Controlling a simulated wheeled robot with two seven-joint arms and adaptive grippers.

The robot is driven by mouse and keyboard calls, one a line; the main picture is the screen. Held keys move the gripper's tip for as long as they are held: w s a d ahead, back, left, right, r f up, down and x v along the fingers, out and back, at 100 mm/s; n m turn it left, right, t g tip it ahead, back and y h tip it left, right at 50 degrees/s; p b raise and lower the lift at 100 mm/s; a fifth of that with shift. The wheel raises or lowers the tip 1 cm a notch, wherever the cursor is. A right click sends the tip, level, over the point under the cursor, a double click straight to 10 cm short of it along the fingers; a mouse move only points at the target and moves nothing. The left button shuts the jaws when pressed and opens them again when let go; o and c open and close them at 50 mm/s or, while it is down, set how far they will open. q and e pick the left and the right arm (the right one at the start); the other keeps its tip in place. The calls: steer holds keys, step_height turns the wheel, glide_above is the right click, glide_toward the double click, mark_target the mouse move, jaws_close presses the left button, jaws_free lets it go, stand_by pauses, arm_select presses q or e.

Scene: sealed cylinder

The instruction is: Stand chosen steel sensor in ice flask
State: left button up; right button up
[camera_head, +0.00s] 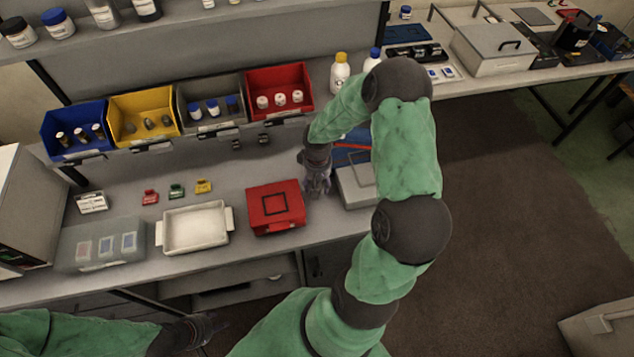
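My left gripper (207,329) is at the bottom left, low in front of the bench edge. It is dark and small, so its finger opening cannot be told. My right gripper (317,184) points down over the bench, between a red case (276,208) and a grey box (355,188). Its fingers look close together, but whether they are shut or hold something cannot be told. I cannot single out a steel sensor. Small dark pieces lie in the yellow bin (142,118). No ice flask can be identified for certain; a black container (573,34) stands far right.
A blue bin (72,129), a grey bin (211,108) and a red bin (279,91) hold small capped bottles. A white tray (194,228) and a clear box (103,245) stand on the bench. A yellow-capped bottle (340,74) stands behind my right arm.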

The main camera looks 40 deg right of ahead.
steer(key=shift+r, duration=0.3)
step_height(320, 180, up, 11)
steer(key=shift+p, duration=1)
steer(key=shift+r, duration=0.25)
steer(key=shift+c, duration=1.1)
steer(key=shift+s, duration=0.1)
